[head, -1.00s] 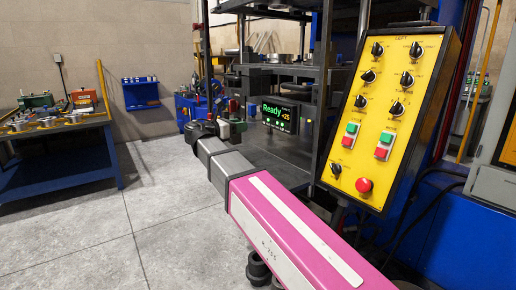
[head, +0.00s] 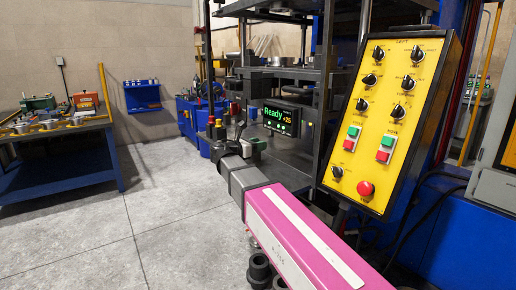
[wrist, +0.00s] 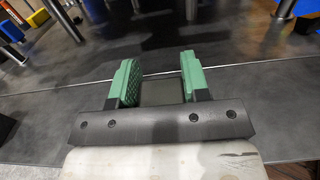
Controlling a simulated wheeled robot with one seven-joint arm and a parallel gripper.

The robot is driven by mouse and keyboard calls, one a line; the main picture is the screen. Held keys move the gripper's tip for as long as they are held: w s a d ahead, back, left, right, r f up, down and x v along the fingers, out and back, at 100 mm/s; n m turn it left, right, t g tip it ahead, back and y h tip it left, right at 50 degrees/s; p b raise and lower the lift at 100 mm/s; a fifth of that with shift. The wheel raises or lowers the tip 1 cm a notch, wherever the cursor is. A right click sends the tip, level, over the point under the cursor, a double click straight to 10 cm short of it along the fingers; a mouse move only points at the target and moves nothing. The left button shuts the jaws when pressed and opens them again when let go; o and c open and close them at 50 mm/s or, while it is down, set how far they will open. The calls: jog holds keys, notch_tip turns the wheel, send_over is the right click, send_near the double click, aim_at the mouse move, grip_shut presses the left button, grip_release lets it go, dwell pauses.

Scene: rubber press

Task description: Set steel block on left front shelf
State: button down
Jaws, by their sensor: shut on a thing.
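My gripper (wrist: 162,82) shows two green pads in the wrist view, with a dark grey block, the steel block (wrist: 161,93), between them. In the head view my gripper (head: 243,143) is small and partly hidden by my own wrist, and the block cannot be made out there. In the wrist view a flat grey surface (wrist: 250,95) with a seam lies beyond the pads; I cannot tell whether the block touches it. In the head view the dark press frame with shelves (head: 287,74) stands behind and right of my gripper. I cannot tell which level is the left front shelf.
A lit display (head: 279,117) reading "Ready" is close to the right of my gripper. A yellow control panel (head: 385,120) stands at right. A blue workbench (head: 60,165) with parts is at left, and a blue wall shelf (head: 141,95) is behind. The floor (head: 150,230) between is clear.

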jog(key=shift+f, duration=0.5)
jog(key=shift+f, duration=0.1)
jog(key=c, duration=0.6)
grip_release()
jog(key=shift+s+a, duration=0.15)
jog(key=shift+a, duration=0.1)
jog(key=v, duration=1.1)
jog(key=shift+s+a, duration=0.15)
jog(key=shift+s, duration=0.05)
